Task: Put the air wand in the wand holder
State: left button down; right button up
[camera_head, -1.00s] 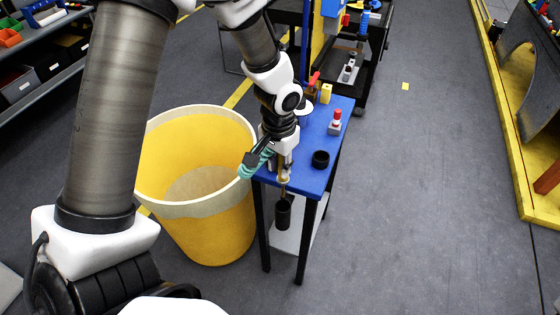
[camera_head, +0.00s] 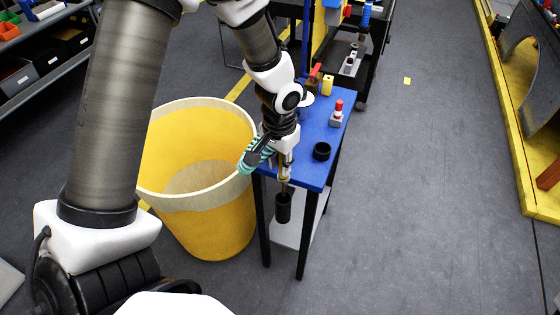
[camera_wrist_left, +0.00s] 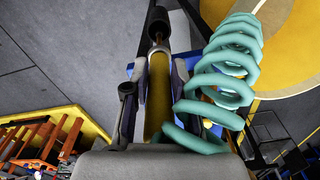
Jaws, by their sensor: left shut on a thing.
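My left gripper (camera_head: 285,168) is shut on the air wand, a brass-coloured tube with a teal coiled hose (camera_head: 255,155), at the near-left edge of the blue table. In the left wrist view the wand's tube (camera_wrist_left: 158,95) lies between the gripper's fingers (camera_wrist_left: 158,85), with the coil to its right. A black cylinder (camera_head: 283,207), perhaps the wand holder, is in line below the wand at the table's front edge. It also shows past the tube's end in the wrist view (camera_wrist_left: 157,20). I cannot tell whether the wand's tip is inside it. My right gripper is not in view.
The blue table (camera_head: 308,172) carries a black ring-shaped cup (camera_head: 321,151), a red-topped item (camera_head: 337,113) and a yellow block (camera_head: 327,85). A large yellow bin (camera_head: 215,225) stands close to its left. A black cart (camera_head: 362,85) is behind.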

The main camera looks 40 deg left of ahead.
pick_arm(q)
notch_tip(320, 180, down, 11)
jog(key=b, duration=0.8)
jog(key=shift+r+b, duration=0.2)
jog(key=shift+b, duration=0.15)
dwell(3.0)
jog(key=c, duration=0.9)
grip_release()
jog(key=shift+o, duration=0.2)
notch_tip(320, 180, up, 12)
jog(key=shift+s, duration=0.15)
